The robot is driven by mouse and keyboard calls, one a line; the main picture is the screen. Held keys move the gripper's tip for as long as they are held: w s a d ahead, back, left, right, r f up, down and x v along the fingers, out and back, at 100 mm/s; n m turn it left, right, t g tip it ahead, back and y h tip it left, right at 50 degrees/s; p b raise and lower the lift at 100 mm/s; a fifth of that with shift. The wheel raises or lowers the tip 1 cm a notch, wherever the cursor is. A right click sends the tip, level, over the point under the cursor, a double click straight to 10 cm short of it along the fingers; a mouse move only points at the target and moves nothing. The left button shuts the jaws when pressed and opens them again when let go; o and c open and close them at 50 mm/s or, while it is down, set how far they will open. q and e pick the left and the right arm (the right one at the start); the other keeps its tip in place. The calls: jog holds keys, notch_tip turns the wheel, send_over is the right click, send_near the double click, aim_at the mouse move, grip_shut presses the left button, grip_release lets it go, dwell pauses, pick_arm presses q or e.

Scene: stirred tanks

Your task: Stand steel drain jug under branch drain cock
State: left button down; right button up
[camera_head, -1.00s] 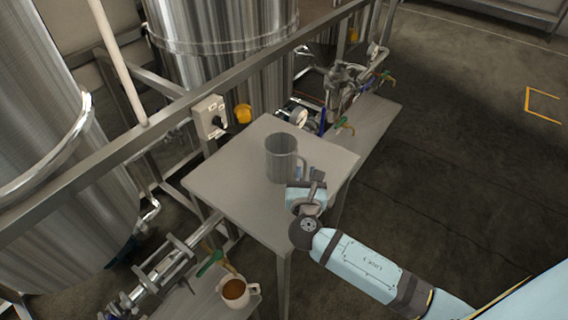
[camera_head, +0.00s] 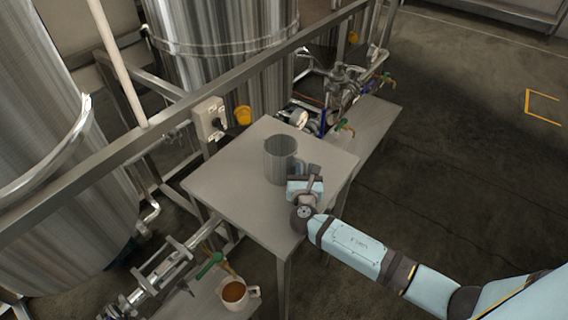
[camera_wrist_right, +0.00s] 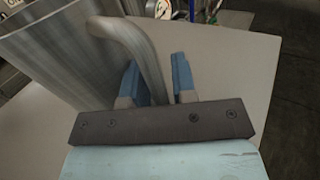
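The steel jug (camera_head: 279,160) stands upright on the grey table, its handle toward my right gripper. My right gripper (camera_head: 307,183) is at the handle side of the jug. In the right wrist view its two blue-tipped fingers (camera_wrist_right: 160,82) are apart, with the jug's handle (camera_wrist_right: 146,50) between them. The handle lies nearer the left finger, and a gap shows to the right finger. Green-handled cocks show on the pipework at the back right (camera_head: 344,126) and at lower left (camera_head: 210,264); which is the branch drain cock I cannot tell. My left gripper is out of view.
The grey table (camera_head: 235,190) is otherwise bare. A pale mug (camera_head: 236,293) of brown liquid stands on a low bench at lower left. Another low bench (camera_head: 375,125) lies beyond the table at right. A steel rail (camera_head: 165,118) and large tanks (camera_head: 215,45) stand behind.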

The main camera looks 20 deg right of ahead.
grip_shut()
